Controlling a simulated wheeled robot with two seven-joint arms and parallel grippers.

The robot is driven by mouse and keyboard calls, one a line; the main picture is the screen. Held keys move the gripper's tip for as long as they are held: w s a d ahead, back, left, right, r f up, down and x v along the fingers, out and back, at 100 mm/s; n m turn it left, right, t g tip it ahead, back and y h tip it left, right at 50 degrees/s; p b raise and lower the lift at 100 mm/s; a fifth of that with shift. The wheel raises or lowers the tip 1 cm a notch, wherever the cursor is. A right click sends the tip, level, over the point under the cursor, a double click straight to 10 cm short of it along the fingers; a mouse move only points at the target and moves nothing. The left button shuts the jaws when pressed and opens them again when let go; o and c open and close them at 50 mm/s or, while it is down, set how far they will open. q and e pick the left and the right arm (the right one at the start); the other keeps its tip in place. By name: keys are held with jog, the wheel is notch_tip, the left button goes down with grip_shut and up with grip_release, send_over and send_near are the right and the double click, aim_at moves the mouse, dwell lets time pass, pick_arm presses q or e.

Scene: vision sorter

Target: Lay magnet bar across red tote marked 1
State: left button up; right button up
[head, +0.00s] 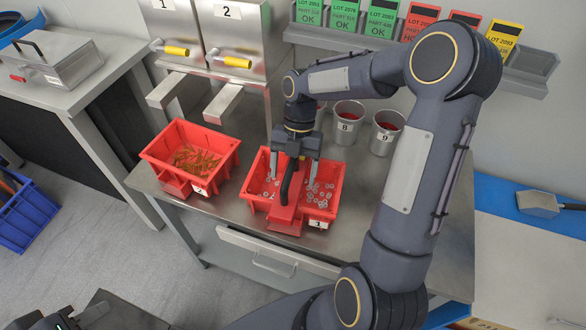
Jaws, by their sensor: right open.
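The magnet bar (285,214), red with a black arched handle (291,182), lies lengthwise over the red tote marked 1 (332,197), its near end at the front rim. Its far end is hidden by my gripper. The tote holds several small grey metal washers or rings. My right gripper (293,172) points down over this tote, its two fingers apart on either side of the handle. It is open, and the handle stands free between the fingers. My left gripper's fingers do not show.
A second red tote (228,152) with brownish pieces stands left on the steel bench (225,200). Grey cups marked 8 (348,126) and 9 (383,136) stand behind. Steel chutes with yellow handles (237,62) rise at the back. My right arm covers much of the bench's right side.

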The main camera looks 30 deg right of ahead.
aim_at(302, 180)
jog(key=v, duration=0.7)
jog(key=shift+w+d+r, duration=0.1)
jog(key=shift+w+r, duration=0.05)
jog(key=shift+r, duration=0.4)
jog(key=s+a+r+m+t, duration=0.1)
jog(key=s+m+t, duration=0.3)
jog(key=s+m, duration=0.5)
jog(key=s+a+r+m+t, duration=0.1)
jog(key=s+a+m+t, duration=0.3)
jog(key=s+m, duration=0.5)
jog(key=m, duration=1.1)
jog(key=shift+s+a+r+t+y, duration=0.35)
jog(key=shift+s+t+y, duration=0.05)
